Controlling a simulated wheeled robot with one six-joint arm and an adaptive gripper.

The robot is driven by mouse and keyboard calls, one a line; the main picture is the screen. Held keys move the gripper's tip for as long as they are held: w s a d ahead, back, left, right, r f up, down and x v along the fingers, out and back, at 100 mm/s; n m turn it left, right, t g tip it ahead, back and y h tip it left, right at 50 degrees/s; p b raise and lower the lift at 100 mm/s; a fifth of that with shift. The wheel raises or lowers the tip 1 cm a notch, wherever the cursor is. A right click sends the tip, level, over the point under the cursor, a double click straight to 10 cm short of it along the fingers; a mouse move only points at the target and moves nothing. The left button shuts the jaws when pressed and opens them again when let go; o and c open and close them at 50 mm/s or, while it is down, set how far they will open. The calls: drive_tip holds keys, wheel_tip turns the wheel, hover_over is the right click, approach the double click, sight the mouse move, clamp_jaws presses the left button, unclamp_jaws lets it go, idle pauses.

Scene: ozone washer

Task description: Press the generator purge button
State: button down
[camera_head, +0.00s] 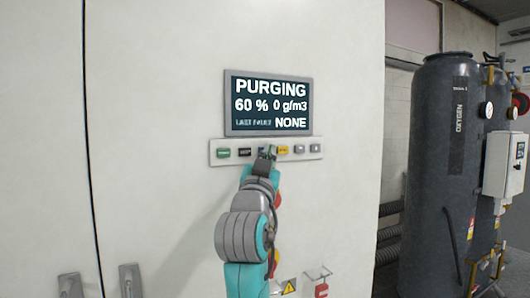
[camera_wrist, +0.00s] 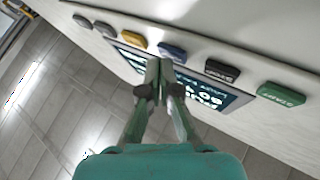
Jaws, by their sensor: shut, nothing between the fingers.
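The button strip (camera_head: 314,157) runs along the white cabinet front below a dark display (camera_head: 270,103). The display reads PURGING, 60 %, 0 g/m3, last fault NONE. The blue button (camera_wrist: 172,51) is third from the green end, between the black and yellow buttons; in the head view it is mostly hidden behind my gripper (camera_head: 267,154). I cannot read a label on it. My gripper (camera_wrist: 160,65) is shut and empty, its fingertips right by the blue button. I cannot tell whether they touch it.
A green START button (camera_wrist: 281,94) and a black STOP button (camera_wrist: 222,71) are on one side, yellow (camera_wrist: 132,37) and two grey buttons on the other. Cabinet handles (camera_head: 130,281) and a red padlock (camera_head: 321,290) are below. A dark oxygen tank (camera_head: 430,170) stands right.

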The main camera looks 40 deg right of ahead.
drive_tip(key=shift+s+a, duration=0.15)
drive_tip(key=shift+s, duration=0.3)
drive_tip(key=shift+s+a, duration=0.2)
drive_tip(key=shift+s, duration=0.6)
drive_tip(key=shift+s+a, duration=0.25)
drive_tip(key=shift+s, duration=0.55)
drive_tip(key=shift+s+a, duration=0.2)
drive_tip(key=shift+s, duration=0.6)
